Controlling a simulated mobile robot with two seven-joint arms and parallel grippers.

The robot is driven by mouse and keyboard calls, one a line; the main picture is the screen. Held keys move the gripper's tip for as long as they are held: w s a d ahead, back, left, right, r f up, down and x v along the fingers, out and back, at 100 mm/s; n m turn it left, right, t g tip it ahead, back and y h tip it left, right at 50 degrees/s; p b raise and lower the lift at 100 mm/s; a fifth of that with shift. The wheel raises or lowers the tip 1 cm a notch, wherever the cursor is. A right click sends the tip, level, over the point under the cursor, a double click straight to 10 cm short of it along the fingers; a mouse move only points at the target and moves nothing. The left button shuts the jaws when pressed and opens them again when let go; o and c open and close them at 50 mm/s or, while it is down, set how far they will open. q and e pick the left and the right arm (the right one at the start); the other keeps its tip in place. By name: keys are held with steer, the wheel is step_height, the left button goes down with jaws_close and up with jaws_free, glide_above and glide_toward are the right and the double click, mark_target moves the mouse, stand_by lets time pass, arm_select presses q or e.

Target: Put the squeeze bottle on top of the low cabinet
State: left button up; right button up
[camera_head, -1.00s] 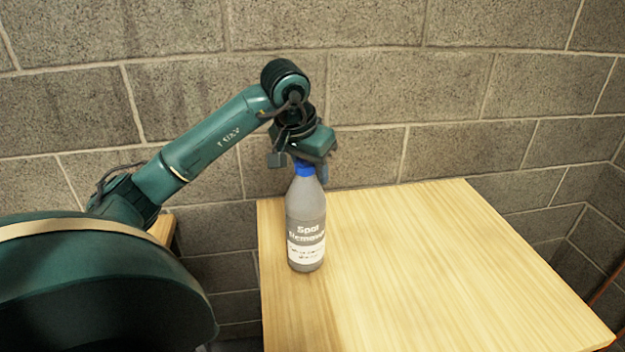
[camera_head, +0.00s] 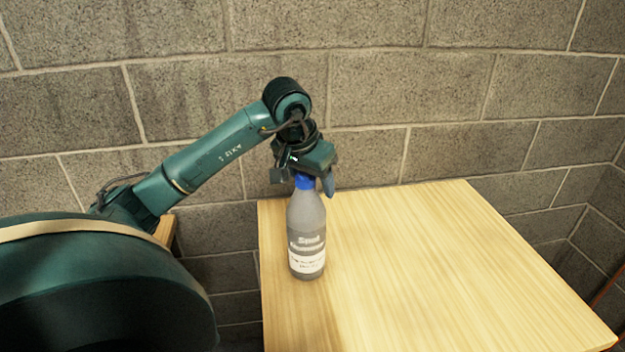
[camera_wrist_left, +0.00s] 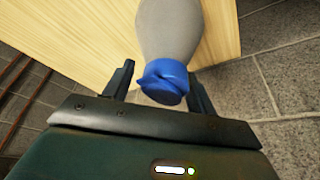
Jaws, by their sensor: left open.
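My left gripper (camera_head: 302,182) is open at the bottle's upper end, with a finger on each side of the cap. In the left wrist view the blue cap (camera_wrist_left: 164,82) lies between the spread fingers, and a gap shows beside the left one. The cabinet's body below the top is hidden. My right gripper is out of view.
A grey block wall (camera_head: 420,100) stands close behind the wooden top. The top is clear to the right of the bottle. A small piece of another wooden surface (camera_head: 165,230) shows at left behind my arm.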

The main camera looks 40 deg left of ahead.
arm_select(q)
steer(key=shift+r, duration=0.3)
steer(key=v, duration=1)
steer(key=shift+r+p, duration=0.3)
steer(key=shift+r, duration=0.05)
steer(key=shift+s+r, duration=0.3)
steer(key=shift+r, duration=0.15)
